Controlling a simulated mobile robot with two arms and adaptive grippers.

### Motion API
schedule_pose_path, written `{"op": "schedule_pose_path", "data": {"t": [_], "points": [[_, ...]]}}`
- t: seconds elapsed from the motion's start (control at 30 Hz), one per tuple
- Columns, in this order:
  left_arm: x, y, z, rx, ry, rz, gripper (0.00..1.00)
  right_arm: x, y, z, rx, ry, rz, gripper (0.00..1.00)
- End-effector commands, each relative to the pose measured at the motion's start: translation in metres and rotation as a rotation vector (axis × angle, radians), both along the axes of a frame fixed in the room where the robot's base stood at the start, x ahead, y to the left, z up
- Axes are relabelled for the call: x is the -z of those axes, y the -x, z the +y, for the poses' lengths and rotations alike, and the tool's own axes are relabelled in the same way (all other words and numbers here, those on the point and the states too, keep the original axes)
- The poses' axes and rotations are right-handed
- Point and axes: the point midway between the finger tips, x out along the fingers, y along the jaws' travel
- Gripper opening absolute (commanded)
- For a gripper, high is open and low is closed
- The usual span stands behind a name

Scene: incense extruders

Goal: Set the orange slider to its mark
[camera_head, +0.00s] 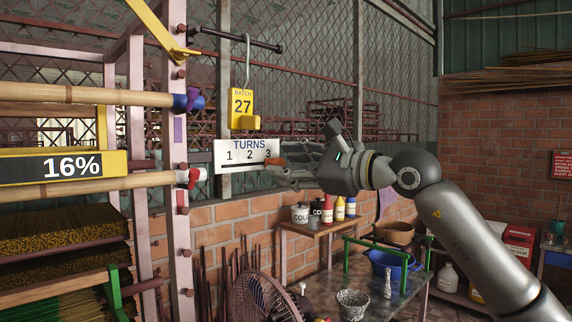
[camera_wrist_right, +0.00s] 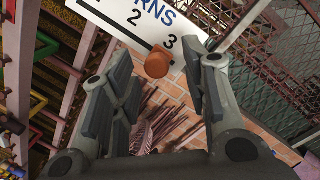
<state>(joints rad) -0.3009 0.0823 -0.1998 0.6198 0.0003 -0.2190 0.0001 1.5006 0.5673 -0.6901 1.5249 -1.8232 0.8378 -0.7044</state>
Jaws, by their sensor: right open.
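The orange slider (camera_head: 274,161) is a small round knob on the lower edge of the white TURNS board (camera_head: 232,156), which carries the numbers 1, 2 and 3. It sits below the 3. My right gripper (camera_head: 288,168) is at the board's right end, beside the knob. In the right wrist view the orange slider (camera_wrist_right: 157,65) shows between the tips of my right gripper's two fingers, which stand wide apart with a gap on each side of it. The board (camera_wrist_right: 120,20) fills the upper part of that view. My left gripper is not in view.
A yellow BATCH 27 tag (camera_head: 241,108) hangs on a hook just above the board. A pink post (camera_head: 178,215) with pegs and a 16% display (camera_head: 60,167) stand to the left. A wooden shelf (camera_head: 318,229) with paint pots and bottles is below my right gripper.

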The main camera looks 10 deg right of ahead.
Motion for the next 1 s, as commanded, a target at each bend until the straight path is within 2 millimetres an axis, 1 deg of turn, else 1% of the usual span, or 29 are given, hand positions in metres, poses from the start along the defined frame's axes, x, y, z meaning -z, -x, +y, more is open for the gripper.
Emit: {"op": "schedule_pose_path", "data": {"t": [0.03,0.3,0.5,0.7,0.93,1.0], "points": [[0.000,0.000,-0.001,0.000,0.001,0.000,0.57,0.000,0.006,-0.008,0.003,0.001,-0.001,0.42],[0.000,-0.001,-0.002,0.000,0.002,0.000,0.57,0.001,0.047,-0.050,0.005,0.001,0.000,0.42],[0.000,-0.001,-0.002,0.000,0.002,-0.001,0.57,0.000,0.068,-0.071,0.004,0.000,0.000,0.42],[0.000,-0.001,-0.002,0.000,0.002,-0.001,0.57,0.001,0.075,-0.077,0.002,0.000,0.001,0.42],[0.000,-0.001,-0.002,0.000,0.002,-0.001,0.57,0.000,0.075,-0.077,0.001,-0.001,0.001,0.42],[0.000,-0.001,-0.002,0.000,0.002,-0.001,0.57,0.003,0.073,-0.077,-0.002,-0.010,0.011,0.42]]}}
